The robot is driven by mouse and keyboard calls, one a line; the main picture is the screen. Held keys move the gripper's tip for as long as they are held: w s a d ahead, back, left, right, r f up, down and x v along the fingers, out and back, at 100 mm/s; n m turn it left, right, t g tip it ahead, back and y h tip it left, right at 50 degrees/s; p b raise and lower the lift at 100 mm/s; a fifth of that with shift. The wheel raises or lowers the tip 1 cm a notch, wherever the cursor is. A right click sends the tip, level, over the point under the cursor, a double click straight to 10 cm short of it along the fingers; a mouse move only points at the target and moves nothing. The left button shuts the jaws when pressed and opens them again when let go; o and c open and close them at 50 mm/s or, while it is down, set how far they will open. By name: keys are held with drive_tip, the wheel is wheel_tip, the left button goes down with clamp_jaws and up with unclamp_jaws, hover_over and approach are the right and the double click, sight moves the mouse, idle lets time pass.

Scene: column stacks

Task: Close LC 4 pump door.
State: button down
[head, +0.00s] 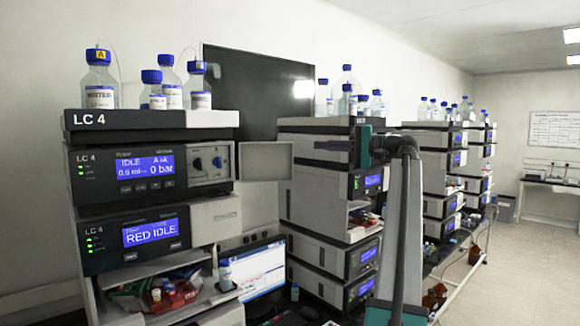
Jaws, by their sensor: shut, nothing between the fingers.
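The LC 4 pump (150,170) is the upper module of the nearest stack at left, with a lit blue display reading IDLE and 0 bar. Its pump door (266,164), a pale grey panel, stands open and swung out to the right. Knobs and fittings show on the pump front beside the display. My gripper (362,146), dark and teal at the end of my arm, is to the right of the door and apart from it in the picture. It is shut and empty; its fingertips are hard to make out.
Blue-capped bottles (100,80) stand on the LC 4 top tray (150,120). Below the pump is another module (130,238), then an open bay with vials and bags. Another stack (315,200) stands behind my arm.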

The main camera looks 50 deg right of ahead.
wheel_tip(320, 180, down, 4)
drive_tip(key=b, duration=0.3)
drive_tip(key=shift+w, duration=0.15)
drive_tip(key=shift+w+a, duration=0.1)
drive_tip(key=w+a+p, duration=0.5)
drive_tip(key=w+a, duration=0.1)
drive_tip(key=a, duration=0.1)
idle(1.0)
drive_tip(key=shift+a, duration=0.15)
idle(0.5)
